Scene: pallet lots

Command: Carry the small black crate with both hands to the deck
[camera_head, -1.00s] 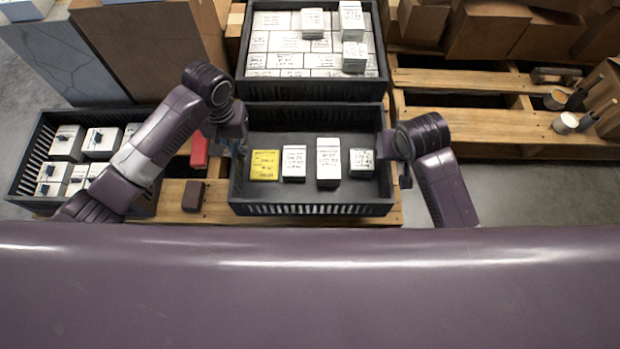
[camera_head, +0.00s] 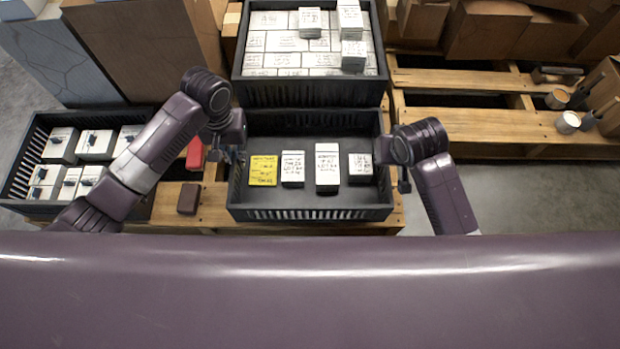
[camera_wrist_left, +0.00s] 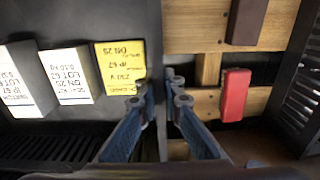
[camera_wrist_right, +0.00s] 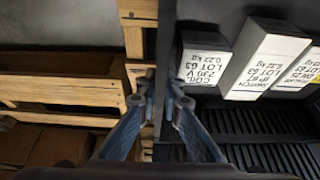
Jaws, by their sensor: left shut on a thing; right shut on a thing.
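The small black crate (camera_head: 310,212) is in the middle of the head view, looking level, with one yellow box (camera_head: 263,170) and several white boxes (camera_head: 327,165) inside. My left gripper (camera_head: 236,152) is shut on its left wall; the left wrist view shows the fingers (camera_wrist_left: 158,92) on either side of that wall. My right gripper (camera_head: 400,172) is at its right wall; the right wrist view shows the fingers (camera_wrist_right: 163,90) shut on the wall (camera_wrist_right: 165,50). Whether the crate touches the wood under it cannot be told.
A large black crate (camera_head: 310,94) full of white boxes stands right behind. Another black crate (camera_head: 30,160) is at the left. A red item (camera_head: 195,152) and a brown block (camera_head: 189,198) lie between. A wooden pallet deck (camera_head: 470,122) at the right has bare slats, with pots (camera_head: 567,122) at its far end.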

